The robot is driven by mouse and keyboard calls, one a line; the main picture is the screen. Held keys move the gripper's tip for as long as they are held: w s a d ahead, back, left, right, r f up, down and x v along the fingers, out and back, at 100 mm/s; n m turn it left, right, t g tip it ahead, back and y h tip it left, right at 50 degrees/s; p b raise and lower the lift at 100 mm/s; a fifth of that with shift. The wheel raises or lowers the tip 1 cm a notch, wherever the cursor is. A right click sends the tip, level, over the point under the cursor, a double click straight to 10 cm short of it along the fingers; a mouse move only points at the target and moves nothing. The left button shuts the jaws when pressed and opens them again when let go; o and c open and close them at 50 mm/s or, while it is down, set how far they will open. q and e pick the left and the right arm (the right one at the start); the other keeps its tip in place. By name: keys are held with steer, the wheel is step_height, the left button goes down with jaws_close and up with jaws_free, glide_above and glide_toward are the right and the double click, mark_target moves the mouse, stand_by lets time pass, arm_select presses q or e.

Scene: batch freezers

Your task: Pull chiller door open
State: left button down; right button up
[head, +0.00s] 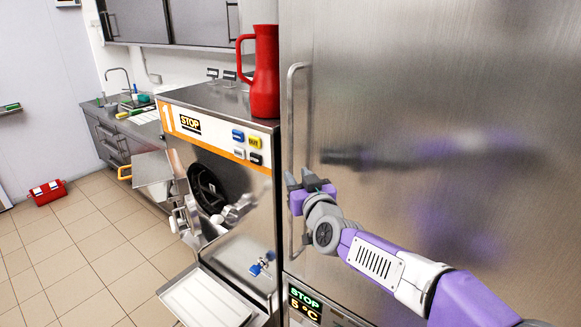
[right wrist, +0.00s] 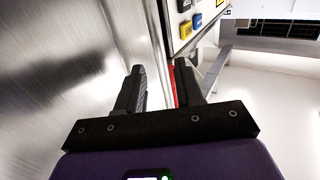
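The chiller door (head: 430,110) is a tall brushed steel panel filling the right of the head view, and it looks shut. It also shows at the left of the right wrist view (right wrist: 60,80). Its long vertical bar handle (head: 291,115) runs along the door's left edge. My right gripper (head: 300,180) is at the middle of the handle and covers part of it. In the right wrist view its two fingers (right wrist: 160,88) are apart. I cannot tell whether the bar lies between them. My left gripper is not in view.
A steel batch freezer (head: 220,160) stands directly left of the chiller, with a red jug (head: 265,75) on top and a tray (head: 207,300) low in front. A red box (head: 48,191) lies on the tiled floor (head: 90,250), which is otherwise clear at left.

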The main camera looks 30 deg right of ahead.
mark_target(291, 169)
steer(key=w, duration=0.3)
steer(key=w+d, duration=0.1)
steer(key=w, duration=0.1)
steer(key=shift+w+f, duration=0.1)
steer(key=shift+w, duration=0.2)
steer(key=shift+c, duration=0.3)
jaws_close()
